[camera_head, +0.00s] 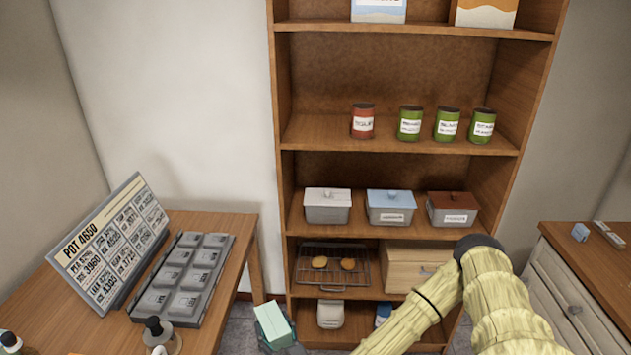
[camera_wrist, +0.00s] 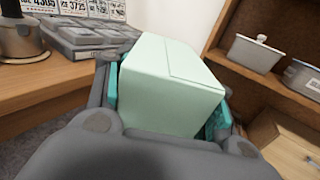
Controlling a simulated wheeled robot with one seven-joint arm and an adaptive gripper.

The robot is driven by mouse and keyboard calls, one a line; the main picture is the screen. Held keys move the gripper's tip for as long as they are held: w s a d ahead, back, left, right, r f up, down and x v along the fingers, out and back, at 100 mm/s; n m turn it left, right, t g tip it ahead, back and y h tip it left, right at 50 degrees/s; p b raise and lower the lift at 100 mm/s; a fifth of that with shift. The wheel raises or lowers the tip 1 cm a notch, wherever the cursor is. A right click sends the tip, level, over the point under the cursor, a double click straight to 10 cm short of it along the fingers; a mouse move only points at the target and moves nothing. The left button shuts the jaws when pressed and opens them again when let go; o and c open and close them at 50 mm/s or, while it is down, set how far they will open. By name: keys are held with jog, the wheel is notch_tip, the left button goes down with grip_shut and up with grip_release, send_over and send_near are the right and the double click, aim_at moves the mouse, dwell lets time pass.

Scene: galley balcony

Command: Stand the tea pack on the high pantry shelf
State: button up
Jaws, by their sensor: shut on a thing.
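A pale mint-green box, which looks like the tea pack (camera_head: 272,325), is held in my gripper (camera_head: 279,345) low in front of the shelf unit, between it and the left table. In the wrist view the tea pack (camera_wrist: 170,85) sits between the two teal-padded fingers of my gripper (camera_wrist: 168,105), which is shut on it. No label shows on its visible faces. The tall wooden pantry shelf (camera_head: 415,28) stands ahead. Its high board carries two boxes, a white-and-blue one (camera_head: 378,10) and an orange-and-white one (camera_head: 486,12), both cut off by the picture's top edge.
Below are cans (camera_head: 410,123), lidded tins (camera_head: 390,207), a wire rack (camera_head: 333,265) and a wooden box (camera_head: 417,267). The left table (camera_head: 215,250) holds a price board (camera_head: 110,240) and a grey tray (camera_head: 183,277). A cabinet (camera_head: 580,290) stands right. The can board's left part is clear.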

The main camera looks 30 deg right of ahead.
jog(key=r+p, duration=0.4)
jog(key=r, duration=0.1)
jog(key=r+p, duration=0.3)
jog(key=shift+a+r, duration=0.25)
jog(key=shift+a, duration=0.1)
jog(key=shift+s+a, duration=0.1)
jog(key=shift+a, duration=0.15)
jog(key=shift+f, duration=0.1)
jog(key=shift+d, duration=0.1)
